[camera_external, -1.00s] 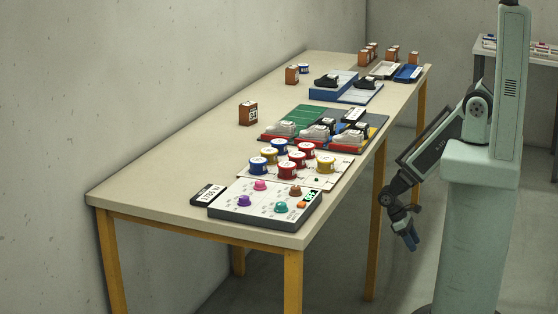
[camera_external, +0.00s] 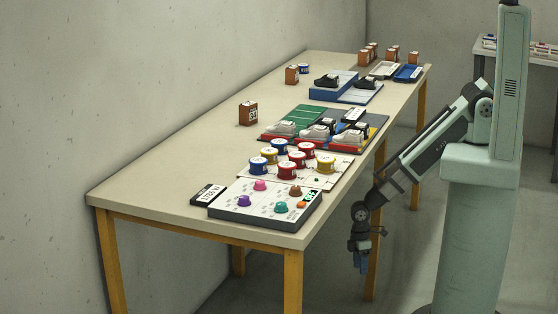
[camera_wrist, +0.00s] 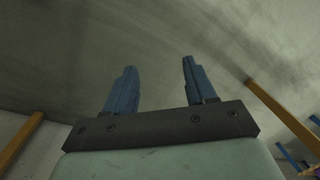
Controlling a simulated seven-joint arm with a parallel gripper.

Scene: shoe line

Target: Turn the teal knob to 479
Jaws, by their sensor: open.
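The teal knob (camera_external: 281,208) sits on the front right part of a grey control panel (camera_external: 245,215) at the near end of the table. Its setting is too small to read. A purple knob (camera_external: 244,201), a pink knob (camera_external: 260,185) and a brown knob (camera_external: 295,191) share the panel. My gripper (camera_external: 361,266) hangs below table height, off the table's right side, well apart from the teal knob. In the wrist view my gripper (camera_wrist: 158,75) has its two blue fingers spread and empty, over bare floor.
The table's (camera_external: 150,190) right edge and yellow legs (camera_external: 293,285) lie between my gripper and the panel. Several paint tins (camera_external: 287,170) stand just behind the panel, with shoes on coloured trays beyond. A black label display (camera_external: 208,194) is at the panel's left.

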